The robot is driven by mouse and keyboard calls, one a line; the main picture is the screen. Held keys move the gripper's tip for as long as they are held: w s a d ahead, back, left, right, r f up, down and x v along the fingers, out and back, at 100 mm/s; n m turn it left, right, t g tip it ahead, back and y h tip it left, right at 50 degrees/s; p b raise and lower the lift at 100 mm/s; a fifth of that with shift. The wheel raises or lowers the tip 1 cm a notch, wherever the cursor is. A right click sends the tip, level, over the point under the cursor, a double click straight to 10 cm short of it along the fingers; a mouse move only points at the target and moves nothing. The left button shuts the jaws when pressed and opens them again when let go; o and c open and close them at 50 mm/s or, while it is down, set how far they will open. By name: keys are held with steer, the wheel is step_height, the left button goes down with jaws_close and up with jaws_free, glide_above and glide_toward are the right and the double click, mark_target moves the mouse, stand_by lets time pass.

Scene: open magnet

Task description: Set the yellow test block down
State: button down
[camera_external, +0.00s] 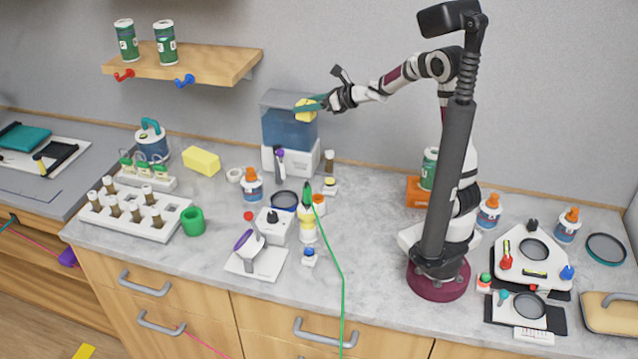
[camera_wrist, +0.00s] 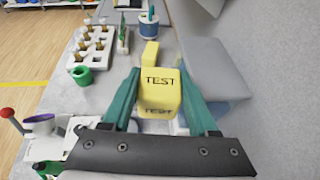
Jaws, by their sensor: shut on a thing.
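The yellow test block (camera_wrist: 160,91), lettered TEST, is held between the two green fingers of my gripper (camera_wrist: 163,100) in the wrist view. In the external view the block (camera_external: 305,109) is at the tips of my gripper (camera_external: 318,104), raised above the counter. It appears in front of the upper part of a blue-tinted tank (camera_external: 288,128); I cannot tell whether they touch. My gripper is shut on the block. A second, plain yellow block (camera_external: 201,160) lies on the counter to the left; it also shows in the wrist view (camera_wrist: 150,52).
The grey counter (camera_external: 370,195) has a white tube rack (camera_external: 135,213), a green ring-like cup (camera_external: 193,221), a blue-white container (camera_external: 152,140) and several bottles. A wooden shelf (camera_external: 205,64) hangs at the upper left.

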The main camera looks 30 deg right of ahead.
steer(key=s+a+f+n+g+y, duration=0.1)
steer(key=a+f+n+g+y, duration=0.1)
steer(key=a+f, duration=0.45)
steer(key=s+a+f+n+g+y, duration=0.15)
steer(key=a+f, duration=0.25)
steer(key=a, duration=0.6)
steer(key=a+f+n+g+y, duration=0.1)
steer(key=a+f+n+g, duration=0.15)
steer(key=a+f, duration=0.5)
steer(key=f, duration=0.5)
steer(key=a+f, duration=0.1)
steer(key=f, duration=0.2)
steer(key=shift+s+a, duration=0.15)
steer(key=shift+a, duration=0.15)
steer(key=shift+f, duration=0.15)
